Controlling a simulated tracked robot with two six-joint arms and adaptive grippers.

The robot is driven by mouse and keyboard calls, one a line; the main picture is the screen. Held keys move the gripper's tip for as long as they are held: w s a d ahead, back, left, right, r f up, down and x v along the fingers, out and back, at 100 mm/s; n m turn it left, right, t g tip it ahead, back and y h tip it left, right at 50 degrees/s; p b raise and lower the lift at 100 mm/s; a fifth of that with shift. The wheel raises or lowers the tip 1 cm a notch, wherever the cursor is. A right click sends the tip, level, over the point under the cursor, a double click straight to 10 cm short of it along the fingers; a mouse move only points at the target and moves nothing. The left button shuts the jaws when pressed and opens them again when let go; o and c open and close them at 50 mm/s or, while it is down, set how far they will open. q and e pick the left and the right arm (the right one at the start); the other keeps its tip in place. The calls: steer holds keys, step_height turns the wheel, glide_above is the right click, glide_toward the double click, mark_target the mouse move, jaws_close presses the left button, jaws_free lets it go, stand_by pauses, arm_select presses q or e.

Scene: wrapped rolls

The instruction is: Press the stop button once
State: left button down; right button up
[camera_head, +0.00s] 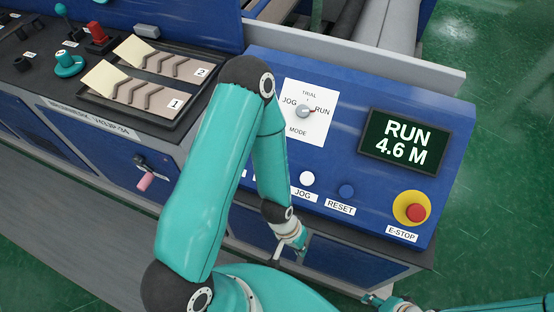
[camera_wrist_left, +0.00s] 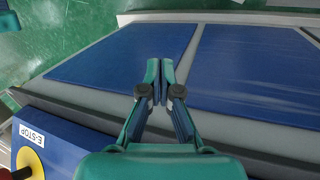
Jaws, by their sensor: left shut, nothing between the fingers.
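A row of buttons runs along the blue control panel (camera_head: 345,160). A white button (camera_head: 307,178) is above the JOG label and a blue button (camera_head: 346,191) above the RESET label. My left arm covers the row left of JOG, where only label edges show; no button marked plain STOP is visible. A red E-STOP button (camera_head: 416,213) on a yellow collar sits at the right; its collar also shows in the left wrist view (camera_wrist_left: 32,160). My left gripper (camera_head: 300,248) (camera_wrist_left: 158,82) is shut and empty, near the panel's lower front edge. My right gripper (camera_head: 371,299) is at the bottom edge, its opening unclear.
A display (camera_head: 404,142) reads RUN 4.6 M. Green floor is open at the right.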

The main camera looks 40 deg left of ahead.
arm_select(q)
steer(key=shift+a, duration=0.1)
steer(key=s+a+r+m+g+y+p, duration=0.15)
steer(key=s+r+m+g+p, duration=0.35)
steer(key=r+m, duration=0.5)
steer(key=w+a+r+m+t+y+p, duration=0.1)
steer(key=w+a+r+m+t+y, duration=0.1)
steer(key=a+r+y, duration=0.3)
steer(key=w+a+r+m+t+y+p, duration=0.1)
steer(key=w+a+r+m+y+p, duration=0.1)
steer(key=w+a+r+y, duration=0.3)
steer(key=a+r+m, duration=0.1)
steer(key=a+r, duration=0.1)
steer(key=a, duration=0.2)
steer(key=shift+a+r+m+t, duration=0.3)
steer(key=shift+r+t, duration=0.1)
steer(key=shift+w, duration=0.1)
steer(key=shift+w+a+f+b, duration=0.3)
steer(key=shift+w+f+b, duration=0.3)
steer(key=shift+w+f, duration=0.45)
steer(key=shift+w+a+f+b, duration=0.3)
steer(key=shift+w+f+b, duration=0.4)
steer(key=shift+f, duration=0.55)
steer(key=shift+w+a+f+b, duration=0.3)
steer(key=shift+w+f+b, duration=0.2)
steer(key=shift+w+f, duration=0.55)
